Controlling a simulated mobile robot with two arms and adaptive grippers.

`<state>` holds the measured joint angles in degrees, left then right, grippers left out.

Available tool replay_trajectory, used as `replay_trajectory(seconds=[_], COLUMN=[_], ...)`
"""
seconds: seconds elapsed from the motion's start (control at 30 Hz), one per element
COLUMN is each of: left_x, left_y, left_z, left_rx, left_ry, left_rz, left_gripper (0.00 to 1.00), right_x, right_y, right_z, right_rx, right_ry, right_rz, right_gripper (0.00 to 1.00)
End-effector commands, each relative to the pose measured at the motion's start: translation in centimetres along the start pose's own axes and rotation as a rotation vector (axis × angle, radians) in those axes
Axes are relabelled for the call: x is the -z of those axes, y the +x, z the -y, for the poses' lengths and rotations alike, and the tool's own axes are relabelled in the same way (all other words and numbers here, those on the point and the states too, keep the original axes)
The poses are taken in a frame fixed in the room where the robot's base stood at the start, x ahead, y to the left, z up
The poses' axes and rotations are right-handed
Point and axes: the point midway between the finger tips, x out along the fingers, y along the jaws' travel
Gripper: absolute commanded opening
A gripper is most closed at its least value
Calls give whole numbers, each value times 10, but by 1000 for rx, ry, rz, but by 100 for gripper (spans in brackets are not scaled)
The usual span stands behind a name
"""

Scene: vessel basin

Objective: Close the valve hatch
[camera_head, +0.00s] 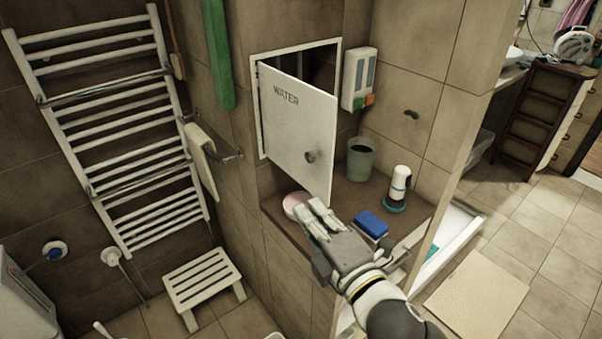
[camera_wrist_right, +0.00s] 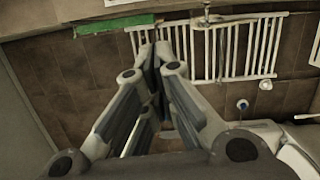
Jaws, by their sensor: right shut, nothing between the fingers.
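The white valve hatch door (camera_head: 296,130), marked WATER, stands partly open from its frame (camera_head: 338,42) in the tiled wall, with a dark gap behind it. It is hinged on its left side and has a small round knob (camera_head: 312,156) near its lower right. My right gripper (camera_head: 304,203) is shut and empty, below the door and over the ledge; it also shows in the right wrist view (camera_wrist_right: 158,50). From the head view I cannot tell whether it touches anything there. My left gripper is not in view.
A dispenser (camera_head: 358,78) hangs right of the hatch. A towel rack (camera_head: 117,130) and stool (camera_head: 203,281) are left.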

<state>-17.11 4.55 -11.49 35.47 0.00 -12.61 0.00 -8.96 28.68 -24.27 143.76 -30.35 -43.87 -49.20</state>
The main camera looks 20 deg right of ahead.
Motion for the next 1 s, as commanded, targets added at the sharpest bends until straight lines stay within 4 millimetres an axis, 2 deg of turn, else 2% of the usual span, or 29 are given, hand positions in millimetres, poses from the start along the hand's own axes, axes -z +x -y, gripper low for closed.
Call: replay_trajectory(seconds=[0.13,0.3,0.4,0.73,0.8,1.0], left_x=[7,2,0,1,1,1], left_y=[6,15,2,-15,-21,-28], left_z=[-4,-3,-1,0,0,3], left_rx=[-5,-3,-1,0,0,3], left_ry=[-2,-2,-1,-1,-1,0], left_rz=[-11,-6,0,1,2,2], left_gripper=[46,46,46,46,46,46], right_x=[1,1,0,0,-14,-34], right_y=[8,25,44,102,103,108], right_z=[0,1,-4,-3,-3,-1], right_rx=[-7,-7,-3,-1,2,2], right_ry=[-4,-2,-2,1,-4,-1], right_rz=[-2,-1,1,0,2,-1], right_gripper=[0,0,0,0,0,0])
